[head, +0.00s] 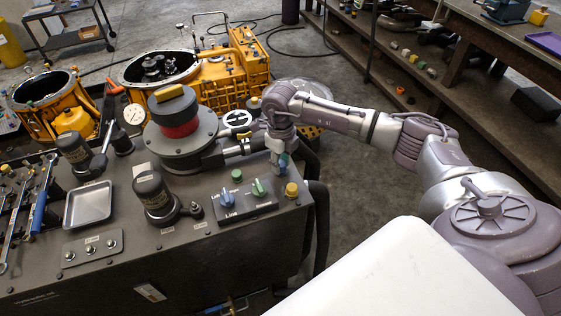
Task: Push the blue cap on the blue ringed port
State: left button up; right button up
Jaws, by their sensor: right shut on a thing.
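My right gripper (279,150) is at the right back of the dark bench top, pointing down. It is shut on a small blue piece, which looks like the blue cap (283,161); only a bit of it shows below the fingers. The cap is close above or at the bench top near its right edge; I cannot tell whether it touches. My left gripper is not in view.
A yellow cap (291,190) stands just in front of the gripper. A panel with a blue knob (227,199) and a green knob (259,188) lies to the left, with a small green cap (237,175) behind. Black hoses (319,215) hang beside the bench's right edge.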

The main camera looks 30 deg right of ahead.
jog(key=o, duration=0.8)
jog(key=shift+r, duration=0.1)
dwell(0.3)
jog(key=shift+r+p, duration=0.95)
jog(key=shift+r, duration=0.45)
jog(key=shift+r+p, duration=1.8)
jog(key=shift+r, duration=1.25)
jog(key=shift+f, duration=0.1)
